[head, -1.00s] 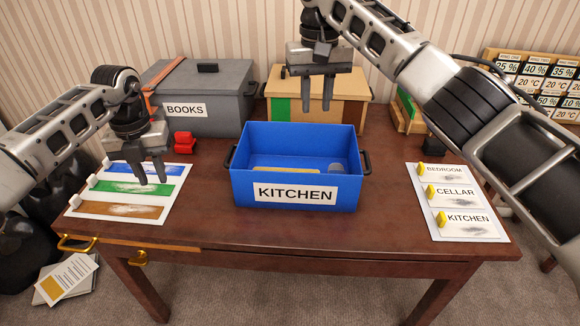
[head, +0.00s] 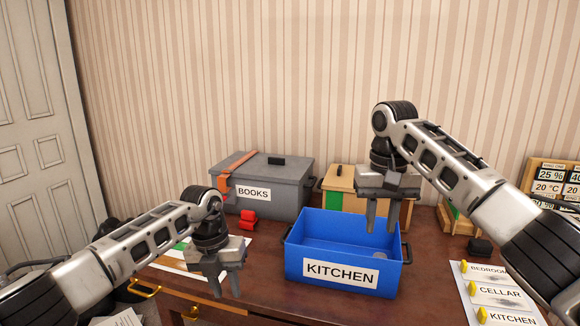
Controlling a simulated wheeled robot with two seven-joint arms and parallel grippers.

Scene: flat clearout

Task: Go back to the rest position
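My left gripper (head: 226,284) hangs with its fingers down over the left part of the desk, in front of the color-striped sheet (head: 180,264). Its fingers are apart and nothing shows between them. My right gripper (head: 383,214) hangs fingers down over the back right part of the blue KITCHEN crate (head: 300,268). Its fingers are apart and empty.
A grey BOOKS box (head: 290,190) with its lid on and a wooden box (head: 338,188) stand behind the crate. A red object (head: 248,220) lies left of it. A label card (head: 490,292) lies at right. A grey door (head: 35,120) is at far left.

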